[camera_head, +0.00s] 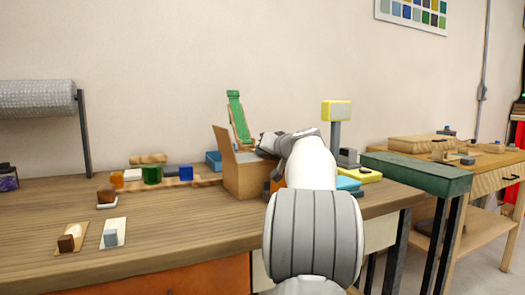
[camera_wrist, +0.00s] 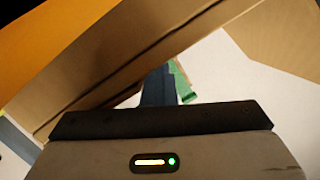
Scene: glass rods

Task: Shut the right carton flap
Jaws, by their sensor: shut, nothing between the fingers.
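The brown cardboard carton (camera_head: 243,180) stands on the wooden bench in the head view, with one flap (camera_head: 222,148) raised on its left side. Its right side and right flap are mostly hidden behind my arm. My gripper (camera_head: 266,147) is at the carton's top, on the right side. In the wrist view my gripper (camera_wrist: 158,88) is shut and empty, its dark fingers between cardboard surfaces. A long cardboard panel (camera_wrist: 110,55) runs diagonally at left, and another cardboard piece (camera_wrist: 275,40) shows at upper right. I cannot tell which one is the right flap.
A tall green object (camera_head: 238,112) rises behind the carton. A yellow-topped post (camera_head: 336,112) stands to the right. Coloured blocks, including a green one (camera_head: 152,174), stand at left.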

